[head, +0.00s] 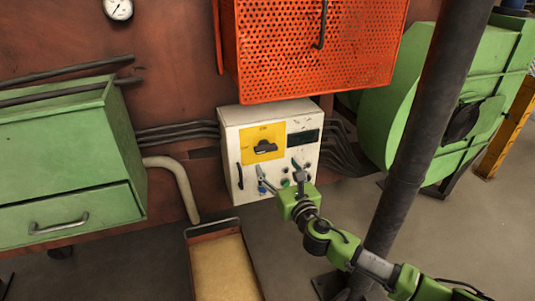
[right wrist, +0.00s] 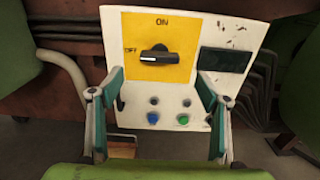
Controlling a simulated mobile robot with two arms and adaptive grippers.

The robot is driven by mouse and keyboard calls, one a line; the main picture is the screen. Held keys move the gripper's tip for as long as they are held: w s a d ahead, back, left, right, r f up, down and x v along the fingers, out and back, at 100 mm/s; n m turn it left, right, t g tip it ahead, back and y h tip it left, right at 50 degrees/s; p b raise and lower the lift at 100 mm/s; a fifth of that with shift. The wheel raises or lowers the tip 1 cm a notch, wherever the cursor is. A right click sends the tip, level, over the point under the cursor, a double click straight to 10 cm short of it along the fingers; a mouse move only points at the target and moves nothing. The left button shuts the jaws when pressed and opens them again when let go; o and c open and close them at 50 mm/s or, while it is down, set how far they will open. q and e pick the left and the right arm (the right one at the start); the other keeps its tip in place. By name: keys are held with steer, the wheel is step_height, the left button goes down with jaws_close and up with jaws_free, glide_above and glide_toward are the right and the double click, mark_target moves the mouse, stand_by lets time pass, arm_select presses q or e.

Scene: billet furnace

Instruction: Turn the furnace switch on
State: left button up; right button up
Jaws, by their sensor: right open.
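The furnace switch is a black rotary knob (right wrist: 160,56) on a yellow plate (right wrist: 185,22), with ON printed above and OFF at its left. Its handle lies roughly horizontal, with a white mark on the left, toward OFF. In the head view the switch (head: 265,147) sits on the upper part of a white control box (head: 238,122). My right gripper (head: 279,172) is open and empty in front of the box's lower half. In the right wrist view its fingers (right wrist: 159,76) stand wide apart, one on each side of the knob, not touching it. My left gripper is out of view.
Blue (right wrist: 153,118) and green (right wrist: 183,120) buttons lie below the switch, with a dark display (right wrist: 225,62) at its right. An orange perforated panel (head: 310,55) hangs above. A dark post (head: 415,130) stands at the right, a green drawer cabinet (head: 65,160) at the left.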

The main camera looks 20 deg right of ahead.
mark_target(267, 151)
steer(key=w+b, duration=0.1)
steer(key=w, duration=0.6)
steer(key=shift+w+a+f+b, duration=0.1)
steer(key=shift+w+a+b, duration=0.05)
steer(key=shift+w+b, duration=0.15)
steer(key=shift+w, duration=0.75)
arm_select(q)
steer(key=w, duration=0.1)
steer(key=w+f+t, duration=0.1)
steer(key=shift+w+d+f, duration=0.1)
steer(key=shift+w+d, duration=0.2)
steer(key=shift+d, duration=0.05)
arm_select(e)
steer(key=c, duration=1.1)
